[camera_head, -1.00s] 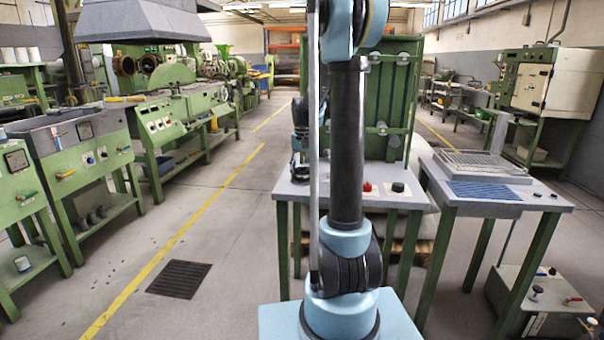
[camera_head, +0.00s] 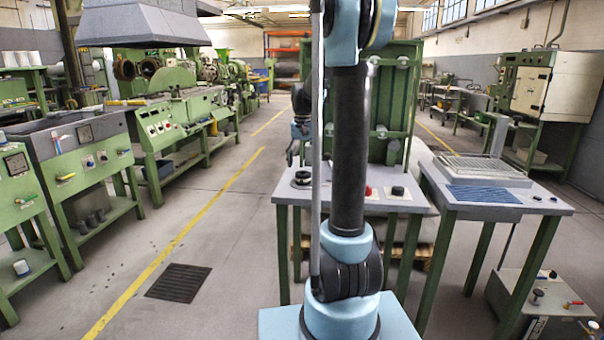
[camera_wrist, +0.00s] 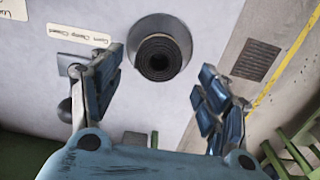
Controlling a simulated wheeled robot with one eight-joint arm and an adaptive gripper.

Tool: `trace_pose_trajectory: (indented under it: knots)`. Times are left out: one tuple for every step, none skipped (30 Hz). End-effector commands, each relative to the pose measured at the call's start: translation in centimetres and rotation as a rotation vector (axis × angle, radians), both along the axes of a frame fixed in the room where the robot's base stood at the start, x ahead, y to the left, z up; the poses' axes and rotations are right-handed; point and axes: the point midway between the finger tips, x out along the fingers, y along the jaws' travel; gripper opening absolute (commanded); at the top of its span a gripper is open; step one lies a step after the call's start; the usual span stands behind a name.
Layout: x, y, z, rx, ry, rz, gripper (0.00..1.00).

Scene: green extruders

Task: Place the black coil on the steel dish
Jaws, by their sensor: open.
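The black coil (camera_wrist: 158,62) is a dark rolled ring that sits on the round grey steel dish (camera_wrist: 179,25) in the wrist view. The dish's rim shows around the coil, mostly on its upper side. In the head view the coil (camera_head: 302,175) and dish (camera_head: 297,184) show small at the left end of the grey bench, partly beside my arm. My gripper (camera_wrist: 161,66) is open, with one blue-padded finger on each side of the coil. The fingers are apart from the coil and hold nothing. In the head view my gripper hangs above the bench, partly hidden.
The grey bench (camera_head: 342,201) carries a red button (camera_head: 368,191) and a black knob (camera_head: 397,191). A green panel stands behind it. To the right, a table holds a wire rack (camera_head: 482,166) and blue strips (camera_head: 484,194). Labels (camera_wrist: 83,36) lie on the bench top.

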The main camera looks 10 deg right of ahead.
Motion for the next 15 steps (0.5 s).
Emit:
trace_pose_trajectory:
  knots:
    - [0.0,0.0,1.0,0.0,0.0,0.0,0.69]
    - [0.0,0.0,1.5,0.0,0.0,0.0,0.69]
    - [0.0,0.0,2.2,0.0,0.0,0.0,0.69]
    - [0.0,0.0,2.6,0.0,0.0,0.0,0.69]
    - [0.0,0.0,3.1,0.0,0.0,0.0,0.69]
    - [0.0,0.0,3.7,0.0,0.0,0.0,0.69]
    - [0.0,0.0,4.1,0.0,0.0,0.0,0.69]
    - [0.0,0.0,4.5,0.0,0.0,0.0,0.69]
    - [0.0,0.0,4.9,0.0,0.0,0.0,0.69]
    - [0.0,0.0,5.2,0.0,0.0,0.0,0.69]
    - [0.0,0.0,5.4,0.0,0.0,0.0,0.69]
    - [0.0,0.0,5.7,0.0,0.0,0.0,0.69]
    - [0.0,0.0,5.9,0.0,0.0,0.0,0.69]
    - [0.0,0.0,6.0,0.0,0.0,0.0,0.69]
    - [-0.1,0.0,6.1,0.0,0.0,0.001,0.69]
